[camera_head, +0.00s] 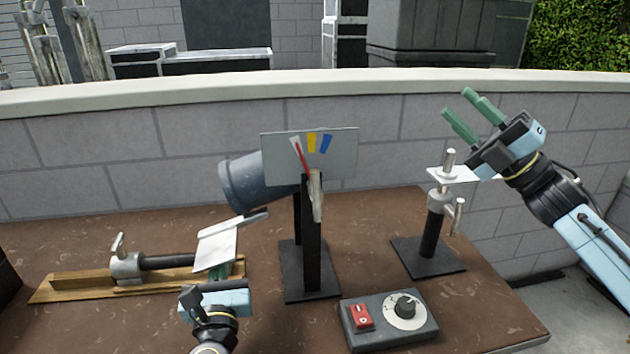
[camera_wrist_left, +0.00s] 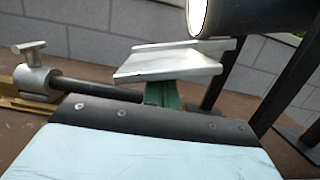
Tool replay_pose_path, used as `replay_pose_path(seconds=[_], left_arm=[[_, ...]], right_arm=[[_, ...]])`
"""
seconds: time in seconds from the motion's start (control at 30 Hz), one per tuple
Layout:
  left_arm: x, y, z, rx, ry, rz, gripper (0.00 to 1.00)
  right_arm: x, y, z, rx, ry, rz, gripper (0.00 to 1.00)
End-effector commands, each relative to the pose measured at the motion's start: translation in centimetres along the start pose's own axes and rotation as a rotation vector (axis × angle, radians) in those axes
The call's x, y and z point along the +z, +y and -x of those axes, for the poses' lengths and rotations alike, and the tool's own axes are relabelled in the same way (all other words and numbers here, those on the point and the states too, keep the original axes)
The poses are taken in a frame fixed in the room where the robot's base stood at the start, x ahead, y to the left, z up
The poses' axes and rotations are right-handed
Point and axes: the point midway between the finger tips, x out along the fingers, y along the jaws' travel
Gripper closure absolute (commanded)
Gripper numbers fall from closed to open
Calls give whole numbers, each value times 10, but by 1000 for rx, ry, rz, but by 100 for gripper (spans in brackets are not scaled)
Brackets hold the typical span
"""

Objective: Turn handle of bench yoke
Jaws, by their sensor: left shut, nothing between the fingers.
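A black upright yoke (camera_head: 311,240) stands on a flat base at the middle of the bench and carries a grey-blue drum (camera_head: 250,181). A pale handle (camera_head: 316,196) sits on the yoke's near side. Behind it is a grey plate (camera_head: 343,155) with white, yellow and blue marks and a red needle by the white mark. My left gripper (camera_head: 218,271) is shut and empty, low at the left of the yoke, apart from the handle. Its green fingers (camera_wrist_left: 161,94) are partly hidden by a tilted metal plate. My right gripper (camera_head: 458,103) is open and empty, raised at the upper right.
The tilted metal plate (camera_head: 216,246) belongs to a rod on a wooden rail (camera_head: 75,286) at left. A small black stand (camera_head: 430,245) with a white top is at right. A control box (camera_head: 385,333) with a red switch and dial is in front. A wall closes the back.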

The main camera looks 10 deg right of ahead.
Motion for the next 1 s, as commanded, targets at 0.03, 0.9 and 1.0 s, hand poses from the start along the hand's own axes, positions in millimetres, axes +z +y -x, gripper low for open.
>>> replay_pose_path(seconds=[0.03,0.9,1.0], left_arm=[[0,0,0,0,0,0,100],[0,0,0,0,0,0,100],[0,0,0,0,0,0,100]], right_arm=[[-15,1,-14,-17,40,-82,67],[-168,-73,1,-625,-183,-1563,67],[-171,-77,8,-643,-235,-1633,67]])
